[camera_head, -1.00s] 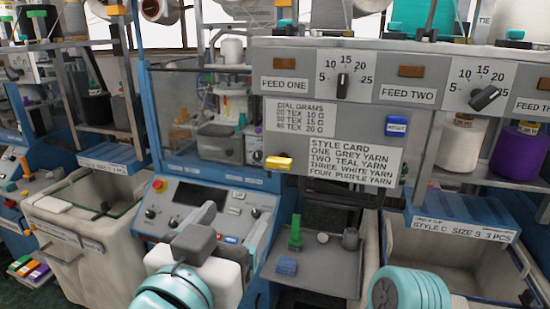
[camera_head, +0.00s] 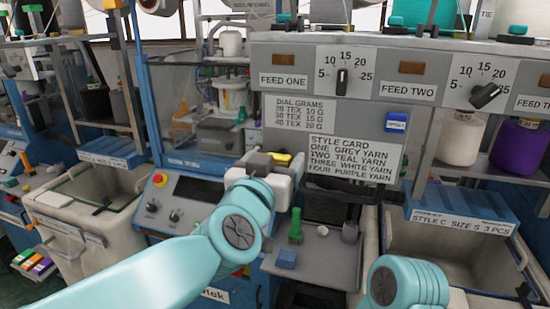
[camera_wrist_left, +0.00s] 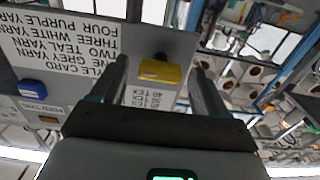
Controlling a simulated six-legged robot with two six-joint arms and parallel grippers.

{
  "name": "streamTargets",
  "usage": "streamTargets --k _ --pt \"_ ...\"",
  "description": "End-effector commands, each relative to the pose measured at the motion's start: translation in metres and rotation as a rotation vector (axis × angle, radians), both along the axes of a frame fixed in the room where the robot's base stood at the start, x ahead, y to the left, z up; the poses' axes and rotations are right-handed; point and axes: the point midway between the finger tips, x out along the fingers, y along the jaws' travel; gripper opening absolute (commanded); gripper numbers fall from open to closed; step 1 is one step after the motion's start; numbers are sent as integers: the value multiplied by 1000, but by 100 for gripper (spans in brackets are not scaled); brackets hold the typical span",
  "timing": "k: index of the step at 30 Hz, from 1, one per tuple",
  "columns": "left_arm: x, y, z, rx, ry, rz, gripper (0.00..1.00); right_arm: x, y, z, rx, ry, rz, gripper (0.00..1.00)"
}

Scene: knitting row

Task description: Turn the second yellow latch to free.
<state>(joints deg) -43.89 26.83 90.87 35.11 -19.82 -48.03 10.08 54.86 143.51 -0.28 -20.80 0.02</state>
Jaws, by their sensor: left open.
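A small yellow latch (camera_head: 283,158) sits on the grey panel's lower left edge, by the style card. In the left wrist view the yellow latch (camera_wrist_left: 160,71) shows between the two fingers, lying crosswise on a dark pivot. My left gripper (camera_head: 268,160) is at the latch in the head view and hides part of it. The left wrist view shows the left gripper (camera_wrist_left: 159,78) open, one finger on each side of the latch, with no clear contact. Only one yellow latch is plain to see. My right arm shows at bottom right, but its gripper is out of view.
The style card (camera_head: 352,163) and a blue tag (camera_head: 396,123) are right of the latch. Below are a small tray (camera_head: 335,262) with a green peg (camera_head: 296,226) and a blue block (camera_head: 286,259). A control panel (camera_head: 190,200) is at lower left.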

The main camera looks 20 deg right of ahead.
Motion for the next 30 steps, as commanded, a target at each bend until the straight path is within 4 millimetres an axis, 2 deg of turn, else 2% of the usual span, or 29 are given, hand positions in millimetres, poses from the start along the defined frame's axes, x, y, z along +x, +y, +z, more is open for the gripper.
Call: streamTargets --k 7,8,12,13,23,30 --pt "2 1 0 1 -1 0 74 0 0 0 0 0 0 43" --pt "2 1 0 1 -1 0 68 0 0 0 0 0 0 43" --pt "1 1 0 1 -1 0 22 0 0 0 0 0 0 43" --pt "1 1 0 1 -1 0 18 0 0 0 0 0 0 43" --pt "1 1 -1 -31 21 0 18 0 0 -1 0 0 0 43" --pt "2 1 -1 -146 100 -1 18 0 0 -5 0 0 0 43"
